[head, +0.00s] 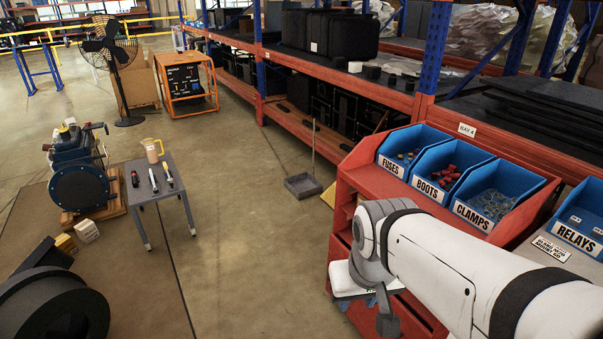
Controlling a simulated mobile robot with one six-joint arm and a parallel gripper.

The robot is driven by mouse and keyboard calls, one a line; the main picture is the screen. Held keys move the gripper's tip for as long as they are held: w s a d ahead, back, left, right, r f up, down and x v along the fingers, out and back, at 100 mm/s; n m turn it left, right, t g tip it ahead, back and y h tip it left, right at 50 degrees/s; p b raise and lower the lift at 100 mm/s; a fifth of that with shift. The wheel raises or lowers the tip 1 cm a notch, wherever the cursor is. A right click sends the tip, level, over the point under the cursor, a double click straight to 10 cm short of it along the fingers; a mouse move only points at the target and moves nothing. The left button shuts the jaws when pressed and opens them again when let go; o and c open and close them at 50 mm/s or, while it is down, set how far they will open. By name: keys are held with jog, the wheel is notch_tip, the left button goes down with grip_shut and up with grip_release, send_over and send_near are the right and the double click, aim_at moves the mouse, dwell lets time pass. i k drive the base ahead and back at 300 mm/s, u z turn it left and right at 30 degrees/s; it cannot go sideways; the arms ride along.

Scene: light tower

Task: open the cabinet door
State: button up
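A red cabinet-like unit (342,219) stands at the right, with blue bins on its top. Its front is seen steeply from the side and is partly behind my arm, so I cannot make out a door or handle on it. My white arm reaches in from the lower right, in front of this unit, and its grey wrist joints point down at the bottom edge.
Blue bins labelled FUSES (390,165), BOOTS (427,187), CLAMPS (472,214) and RELAYS (577,238) line the right. A grey dustpan (303,186) lies on the floor. A small grey table (150,190) with tools stands left. The middle floor is clear.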

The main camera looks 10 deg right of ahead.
aim_at(363, 318)
jog(key=u, duration=0.95)
jog(key=k, duration=1.55)
jog(key=z, duration=0.3)
jog(key=i, duration=0.95)
jog(key=z, duration=0.05)
